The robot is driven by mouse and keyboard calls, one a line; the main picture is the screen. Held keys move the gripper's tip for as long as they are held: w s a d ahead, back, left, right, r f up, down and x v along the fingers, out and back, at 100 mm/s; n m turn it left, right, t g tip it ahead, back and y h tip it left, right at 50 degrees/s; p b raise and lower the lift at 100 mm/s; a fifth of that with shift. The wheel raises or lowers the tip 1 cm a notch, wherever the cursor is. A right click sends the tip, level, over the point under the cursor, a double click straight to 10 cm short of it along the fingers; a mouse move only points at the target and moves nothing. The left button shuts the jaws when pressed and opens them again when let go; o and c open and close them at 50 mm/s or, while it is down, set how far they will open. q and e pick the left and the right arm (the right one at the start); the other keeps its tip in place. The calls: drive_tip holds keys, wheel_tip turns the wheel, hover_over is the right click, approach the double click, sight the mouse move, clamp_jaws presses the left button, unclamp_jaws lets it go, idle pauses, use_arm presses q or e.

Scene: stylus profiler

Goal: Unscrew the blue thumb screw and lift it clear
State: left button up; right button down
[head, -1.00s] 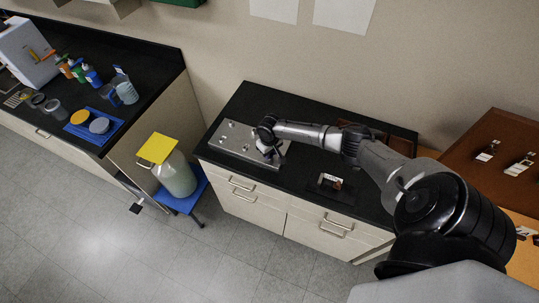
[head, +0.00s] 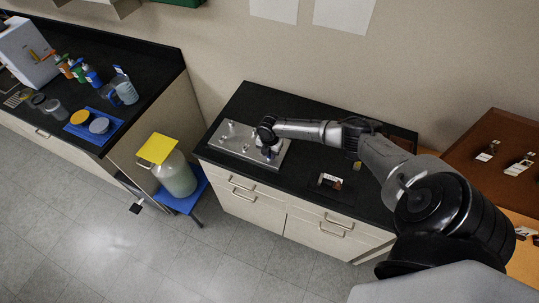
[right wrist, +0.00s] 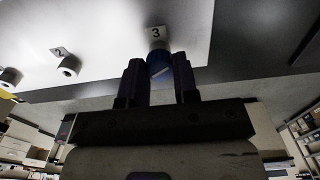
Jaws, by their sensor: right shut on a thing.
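The blue thumb screw (right wrist: 158,68) is between the fingers of my right gripper (right wrist: 160,80) in the right wrist view, just below the label 3 on the metal plate (right wrist: 110,30). The fingers are shut on it and cover its sides. Whether its lower end is still in the plate cannot be told. In the head view my right gripper (head: 269,154) is over the right part of the metal plate (head: 235,148), and the screw is mostly hidden by the gripper. My left gripper is not in view.
Light-coloured posts stand elsewhere on the plate, one beside the label 2 (right wrist: 59,52). A small dark item (head: 330,181) lies on the black bench to the right. A large bottle (head: 177,175) with a yellow sheet stands on a blue stool left of the bench.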

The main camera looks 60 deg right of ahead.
drive_tip(key=n, duration=1.2)
drive_tip(key=shift+f+n, duration=0.1)
drive_tip(key=shift+n, duration=0.2)
drive_tip(key=c, duration=1.1)
unclamp_jaws()
